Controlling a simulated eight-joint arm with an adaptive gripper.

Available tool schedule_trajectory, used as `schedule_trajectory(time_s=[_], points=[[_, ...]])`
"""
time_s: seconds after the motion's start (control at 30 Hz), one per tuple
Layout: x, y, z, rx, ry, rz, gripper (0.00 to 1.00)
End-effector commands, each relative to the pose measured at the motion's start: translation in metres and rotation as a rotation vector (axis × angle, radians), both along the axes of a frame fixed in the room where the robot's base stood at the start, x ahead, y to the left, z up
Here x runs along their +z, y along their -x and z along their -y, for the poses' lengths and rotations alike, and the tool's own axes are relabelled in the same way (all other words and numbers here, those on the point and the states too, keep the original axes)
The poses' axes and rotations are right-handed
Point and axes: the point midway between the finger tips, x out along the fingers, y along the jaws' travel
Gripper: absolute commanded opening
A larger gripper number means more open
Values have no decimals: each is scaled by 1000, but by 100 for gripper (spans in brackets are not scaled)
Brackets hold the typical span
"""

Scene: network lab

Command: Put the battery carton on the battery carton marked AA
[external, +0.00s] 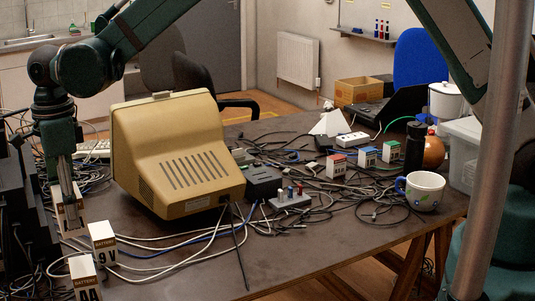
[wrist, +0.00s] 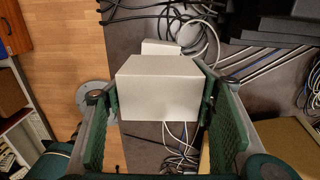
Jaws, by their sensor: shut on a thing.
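My gripper (external: 67,196) points down at the left of the table in the external view. It is shut on a pale battery carton (external: 72,222), held between its fingers. In the wrist view the held carton (wrist: 160,92) is a plain whitish box between the green finger pads. The battery carton marked AA (external: 83,273) stands upright at the near left, in front of the held carton. A carton marked 9V (external: 103,243) stands between them, slightly to the right. I cannot tell whether the held carton touches the table.
A beige monitor (external: 175,150) stands just right of my gripper. Cables (external: 160,255) lie around the cartons. Small coloured cartons (external: 336,167) and a mug (external: 420,190) are far right. The table's front middle (external: 290,255) is mostly bare.

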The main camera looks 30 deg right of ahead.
Motion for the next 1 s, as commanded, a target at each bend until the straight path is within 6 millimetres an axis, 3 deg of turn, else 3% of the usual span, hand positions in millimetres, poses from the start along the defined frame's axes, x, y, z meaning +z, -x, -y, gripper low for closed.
schedule_trajectory(time_s=[0.17,0.6,1.0], points=[[-8,0,0,0,0,0,39],[-59,0,0,0,0,0,39],[-63,0,0,0,0,0,39]])
